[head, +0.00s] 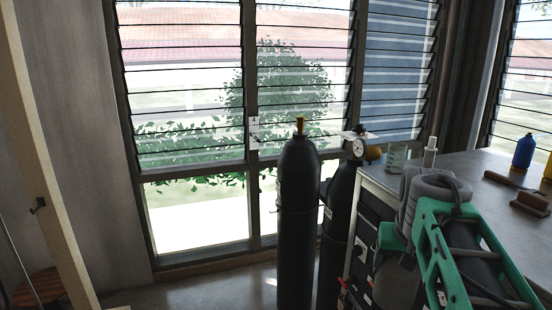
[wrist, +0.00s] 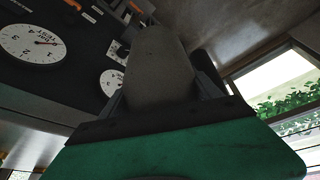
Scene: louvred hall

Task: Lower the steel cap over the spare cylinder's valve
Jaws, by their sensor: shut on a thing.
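The spare cylinder (head: 296,205) is a tall dark bottle standing upright on the floor in front of the window in the head view. Its bare brass valve (head: 300,125) points up from the rounded top. In the wrist view my gripper (wrist: 163,82) is shut on the steel cap (wrist: 158,60), a grey rounded piece between the dark fingers. The cap's open end cannot be made out. In the head view my green and grey arm is at the lower right, to the right of the spare cylinder; the cap cannot be made out there.
A second dark cylinder (head: 340,205) with a gauge (head: 358,147) stands close to the right of the spare one. A grey bench (head: 480,170) holds a blue bottle (head: 523,151) and a wooden-handled brush (head: 531,203). Dial gauges (wrist: 32,43) show in the wrist view.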

